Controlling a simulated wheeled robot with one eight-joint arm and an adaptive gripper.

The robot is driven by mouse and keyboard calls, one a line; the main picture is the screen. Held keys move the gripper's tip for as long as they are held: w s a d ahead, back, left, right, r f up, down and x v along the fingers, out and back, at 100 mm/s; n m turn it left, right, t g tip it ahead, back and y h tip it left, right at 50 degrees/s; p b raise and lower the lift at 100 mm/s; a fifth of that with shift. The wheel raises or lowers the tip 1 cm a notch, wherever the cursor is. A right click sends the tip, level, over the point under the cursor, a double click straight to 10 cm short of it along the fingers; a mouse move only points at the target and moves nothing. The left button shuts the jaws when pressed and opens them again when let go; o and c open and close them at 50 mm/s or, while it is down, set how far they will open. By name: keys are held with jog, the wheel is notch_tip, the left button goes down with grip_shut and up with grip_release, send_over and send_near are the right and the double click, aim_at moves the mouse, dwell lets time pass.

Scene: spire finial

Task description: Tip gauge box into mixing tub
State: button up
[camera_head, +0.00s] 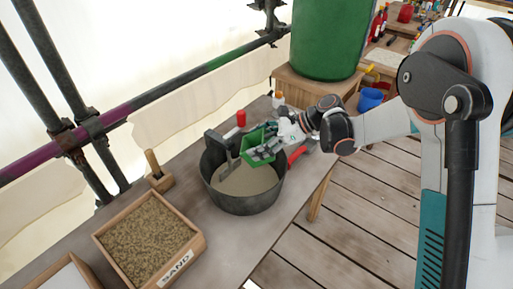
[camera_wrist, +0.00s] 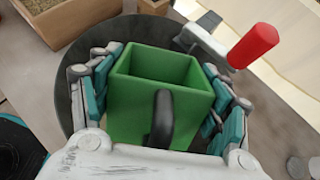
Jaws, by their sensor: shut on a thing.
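The green gauge box (camera_head: 254,142) is held by my gripper (camera_head: 268,148) above the back right part of the mixing tub. In the wrist view the box (camera_wrist: 157,100) sits between both fingers, with its open top and a black handle showing. The inside walls that I see are bare green; the bottom is hidden. The box looks tilted in the head view, but I cannot tell how far. The dark mixing tub (camera_head: 245,205) stands on the bench with pale sandy material in it. Its rim also shows behind the box in the wrist view (camera_wrist: 76,108).
A grey tool (camera_head: 222,150) leans in the tub. A wooden tray of sand (camera_head: 197,243) and a wooden block with a handle (camera_head: 158,180) are at left. A green barrel (camera_head: 330,40) stands behind.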

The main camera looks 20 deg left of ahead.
jog(key=shift+d+f+y+b, duration=0.15)
jog(key=shift+f+y+b, duration=0.2)
jog(key=shift+y+b, duration=0.75)
jog(key=r+y+b, duration=0.1)
jog(key=y+b, duration=0.1)
jog(key=shift+r+g+b, duration=0.1)
jog(key=shift+g+b, duration=0.3)
jog(key=shift+a+r+y, duration=0.2)
jog(key=shift+r+y, duration=0.45)
jog(key=shift+y, duration=0.45)
